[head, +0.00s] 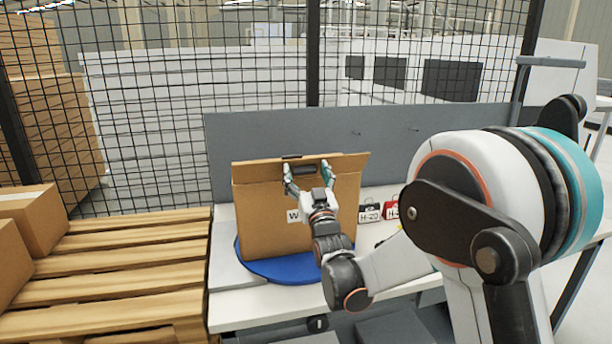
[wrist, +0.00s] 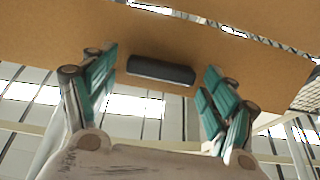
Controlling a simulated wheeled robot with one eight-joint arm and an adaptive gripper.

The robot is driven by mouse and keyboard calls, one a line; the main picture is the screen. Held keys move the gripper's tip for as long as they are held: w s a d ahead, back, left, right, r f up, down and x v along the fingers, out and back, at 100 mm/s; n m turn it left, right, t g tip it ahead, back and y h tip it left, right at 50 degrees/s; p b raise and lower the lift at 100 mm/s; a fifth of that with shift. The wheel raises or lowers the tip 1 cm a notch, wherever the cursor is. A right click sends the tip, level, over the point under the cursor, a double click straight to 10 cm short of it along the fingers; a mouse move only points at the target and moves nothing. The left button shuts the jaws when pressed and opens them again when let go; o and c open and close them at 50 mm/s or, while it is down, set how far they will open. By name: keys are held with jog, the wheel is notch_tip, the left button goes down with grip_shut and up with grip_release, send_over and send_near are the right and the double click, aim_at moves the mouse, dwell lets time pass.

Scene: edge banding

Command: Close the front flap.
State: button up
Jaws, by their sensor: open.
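A brown cardboard box (head: 262,228) stands on a blue round turntable (head: 288,268) on the white table. I cannot tell which panel is the front flap. My gripper (head: 308,170) is in front of this panel, with its teal fingertips spread to either side of the slot. Whether the fingertips touch the cardboard is unclear. My wrist hides part of the box's front and its label.
A grey panel (head: 390,140) stands behind the box. Small black and red labelled items (head: 370,212) sit on the table to the right. A wooden pallet (head: 110,270) with cartons (head: 30,215) is at the left. A wire mesh fence (head: 190,120) stands behind.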

jog(key=shift+w+r, duration=0.1)
jog(key=shift+w, duration=0.05)
jog(key=shift+c, duration=0.5)
jog(key=c, duration=1.4)
jog(key=shift+r, duration=0.1)
